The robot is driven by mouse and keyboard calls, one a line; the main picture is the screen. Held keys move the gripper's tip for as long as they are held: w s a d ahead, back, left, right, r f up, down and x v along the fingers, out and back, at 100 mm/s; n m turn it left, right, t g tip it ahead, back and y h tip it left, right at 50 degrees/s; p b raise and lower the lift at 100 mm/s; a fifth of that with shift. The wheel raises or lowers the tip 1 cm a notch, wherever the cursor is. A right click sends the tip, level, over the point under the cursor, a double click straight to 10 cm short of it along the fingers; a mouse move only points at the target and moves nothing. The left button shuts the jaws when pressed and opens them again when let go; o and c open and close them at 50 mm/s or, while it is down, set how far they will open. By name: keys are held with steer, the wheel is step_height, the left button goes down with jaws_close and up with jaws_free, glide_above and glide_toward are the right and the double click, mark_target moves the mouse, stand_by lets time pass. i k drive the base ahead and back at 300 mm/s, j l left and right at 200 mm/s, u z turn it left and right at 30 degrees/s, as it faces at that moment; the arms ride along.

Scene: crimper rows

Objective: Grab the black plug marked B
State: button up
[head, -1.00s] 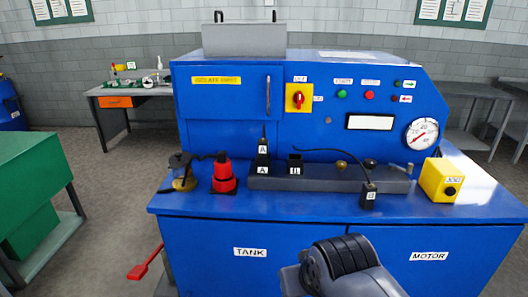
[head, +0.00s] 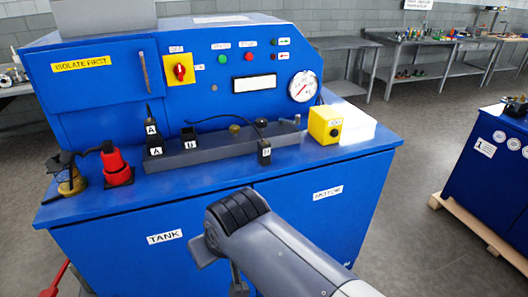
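The black plug marked B (head: 264,152) stands upright on the blue bench top, just in front of the long dark grey socket strip (head: 218,149). Its black cable arches up and runs left behind the strip. A black plug marked A (head: 151,125) stands in the socket marked A (head: 155,148) at the strip's left end. The socket marked B (head: 189,137) beside it looks empty. My arm reaches in from the bottom, in front of the blue cabinet.
A red plug-like part (head: 116,166) and a lamp-like part (head: 70,177) stand on the left of the bench top. A yellow box (head: 325,124) stands at the right. The bench top's front strip is clear. Another blue cabinet (head: 487,165) stands at far right.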

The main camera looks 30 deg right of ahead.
mark_target(264, 147)
steer(key=l+z, duration=0.3)
steer(key=z, duration=0.2)
steer(key=i+l+z, duration=0.1)
steer(key=l+z, duration=0.2)
steer(key=z, duration=0.2)
